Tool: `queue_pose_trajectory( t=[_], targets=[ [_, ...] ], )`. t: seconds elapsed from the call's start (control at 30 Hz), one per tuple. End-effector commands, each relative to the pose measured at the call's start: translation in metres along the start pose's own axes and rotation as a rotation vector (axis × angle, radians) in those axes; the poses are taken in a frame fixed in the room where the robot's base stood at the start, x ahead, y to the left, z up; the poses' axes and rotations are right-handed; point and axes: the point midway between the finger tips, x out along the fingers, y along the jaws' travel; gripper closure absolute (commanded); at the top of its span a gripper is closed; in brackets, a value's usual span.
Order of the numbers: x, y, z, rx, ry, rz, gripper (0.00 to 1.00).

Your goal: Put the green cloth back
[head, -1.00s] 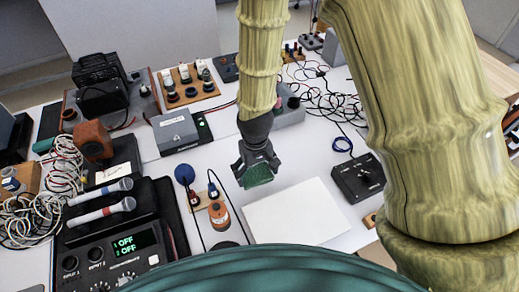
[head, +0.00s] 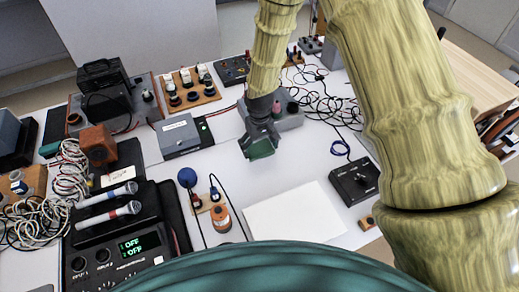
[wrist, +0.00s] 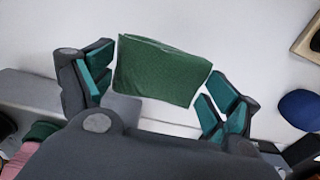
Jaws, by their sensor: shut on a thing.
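A green cloth (head: 262,151) is held in my gripper (head: 259,143), above the white table. In the wrist view the cloth (wrist: 160,70) shows as a folded, flat-sided bundle between the two fingers (wrist: 158,92). The fingers are shut on it from both sides. In the head view only a small part of the cloth shows, below the dark gripper body. I cannot tell exactly how high it hangs over the table.
A white sheet or board (head: 295,218) lies in front. A black knob box (head: 355,182) is right of it, with loose cables (head: 330,105) behind. Bare table lies under the gripper.

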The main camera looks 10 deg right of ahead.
Motion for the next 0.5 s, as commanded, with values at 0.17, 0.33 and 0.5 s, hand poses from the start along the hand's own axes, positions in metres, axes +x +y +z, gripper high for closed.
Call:
queue_pose_trajectory(
  t=[0.17, 0.33, 0.5],
  targets=[
    [0.016, 0.000, 0.001, -0.001, -0.003, 0.000, 0.37],
    [0.026, 0.000, 0.000, -0.001, 0.001, 0.000, 0.37],
    [0.027, 0.000, 0.000, -0.001, 0.001, 0.000, 0.37]
  ],
)
